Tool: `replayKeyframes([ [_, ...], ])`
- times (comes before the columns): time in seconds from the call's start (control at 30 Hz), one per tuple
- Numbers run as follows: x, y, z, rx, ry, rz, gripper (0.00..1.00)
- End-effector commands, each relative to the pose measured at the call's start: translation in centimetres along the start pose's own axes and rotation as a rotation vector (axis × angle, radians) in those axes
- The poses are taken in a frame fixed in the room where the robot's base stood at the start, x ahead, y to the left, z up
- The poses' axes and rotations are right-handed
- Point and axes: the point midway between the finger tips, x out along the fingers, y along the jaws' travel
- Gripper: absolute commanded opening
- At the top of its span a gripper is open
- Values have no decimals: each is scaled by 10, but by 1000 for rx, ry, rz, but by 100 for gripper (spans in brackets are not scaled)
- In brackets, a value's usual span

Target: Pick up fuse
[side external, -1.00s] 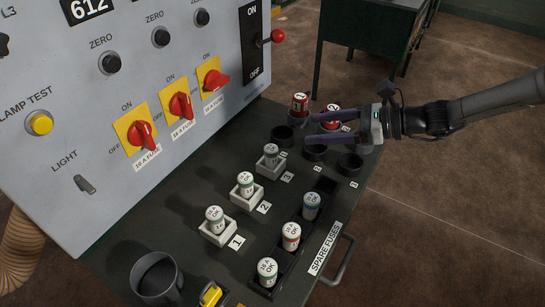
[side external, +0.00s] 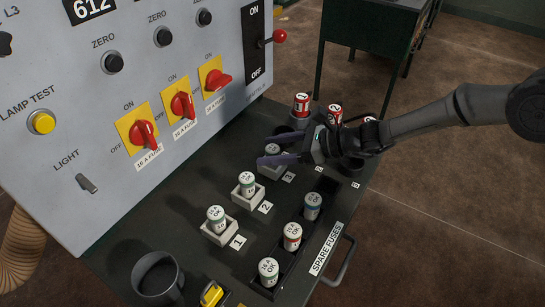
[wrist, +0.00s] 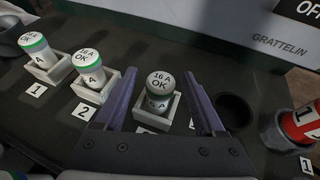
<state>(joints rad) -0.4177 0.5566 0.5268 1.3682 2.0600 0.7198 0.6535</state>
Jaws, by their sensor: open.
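Three white fuses stand upright in light square holders along the table. Fuse 1 (side external: 216,218) and fuse 2 (side external: 247,183) have green bands. Fuse 3 (side external: 272,152) sits in the holder at label 3. My gripper (side external: 274,149) is open at fuse 3, and its fingers partly cover the fuse in the side view. In the wrist view, fuse 3, marked "16 A OK" (wrist: 160,92), stands between the two purple fingers, apart from both. Spare fuses (side external: 292,236) stand in a dark rack at the front right, marked OK.
The grey panel (side external: 200,120) with red switches rises behind the fuses. Red numbered cans (side external: 302,105) and dark round cups (wrist: 233,110) are beside my gripper. A dark mug (side external: 157,276) and a yellow object (side external: 211,294) are at the front.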

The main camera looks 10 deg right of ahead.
Motion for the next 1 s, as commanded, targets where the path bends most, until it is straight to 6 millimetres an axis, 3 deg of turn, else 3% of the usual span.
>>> replayKeyframes([
  [0.2, 28, 0, 0, 0, 1, 2, 72],
  [0.53, 32, 0, 0, 0, 0, 0, 70],
  [0.9, 32, 0, 0, 0, 0, 0, 3],
  [1.0, 32, 0, 0, 0, 0, 0, 0],
])
